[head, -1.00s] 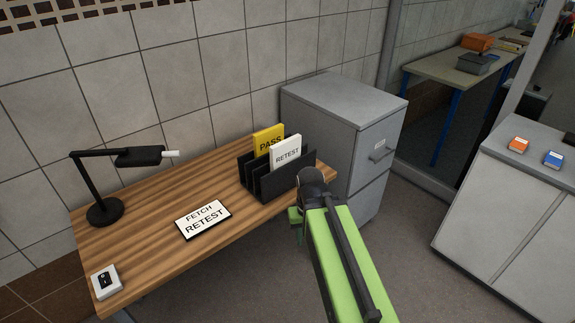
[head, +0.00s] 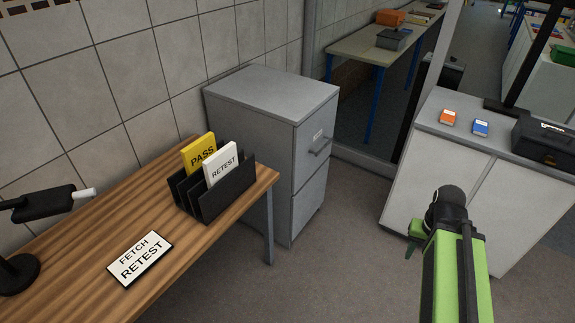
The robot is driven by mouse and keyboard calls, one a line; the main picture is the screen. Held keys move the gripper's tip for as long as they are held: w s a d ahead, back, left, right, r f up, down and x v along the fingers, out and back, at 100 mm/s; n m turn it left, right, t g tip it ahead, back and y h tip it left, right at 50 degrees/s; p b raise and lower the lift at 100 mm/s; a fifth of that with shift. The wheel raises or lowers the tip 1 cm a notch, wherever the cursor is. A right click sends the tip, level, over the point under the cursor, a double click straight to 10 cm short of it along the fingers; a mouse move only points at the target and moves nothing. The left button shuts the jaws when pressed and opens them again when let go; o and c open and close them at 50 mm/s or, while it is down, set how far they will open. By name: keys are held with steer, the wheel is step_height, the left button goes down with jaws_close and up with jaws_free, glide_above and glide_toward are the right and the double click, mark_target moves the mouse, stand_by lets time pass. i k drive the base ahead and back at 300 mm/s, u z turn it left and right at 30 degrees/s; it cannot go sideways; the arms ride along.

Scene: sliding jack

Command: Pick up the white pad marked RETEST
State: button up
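The white pad marked RETEST (head: 221,165) stands upright in a front slot of the black rack (head: 228,193) on the wooden desk. The yellow pad marked PASS (head: 198,152) stands just behind it, partly covered. My green arm reaches in from the lower right. The end of it, with my gripper (head: 416,236), is well to the right of the rack, over the floor in the picture and apart from the desk. The fingers are mostly hidden behind the arm, so their opening does not show.
A sign reading FETCH RETEST (head: 140,258) lies on the desk (head: 75,243) beside a black lamp (head: 40,205). A grey filing cabinet (head: 268,105) stands right of the desk. A grey cabinet (head: 425,185) at right bears orange and blue boxes. Open floor lies between.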

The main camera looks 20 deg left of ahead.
mark_target(220, 164)
steer(key=z, duration=0.15)
steer(key=i, duration=1.75)
steer(key=u, duration=2)
steer(key=k, duration=0.15)
steer(key=u, duration=2.1)
steer(key=i, duration=1)
steer(key=u, duration=0.35)
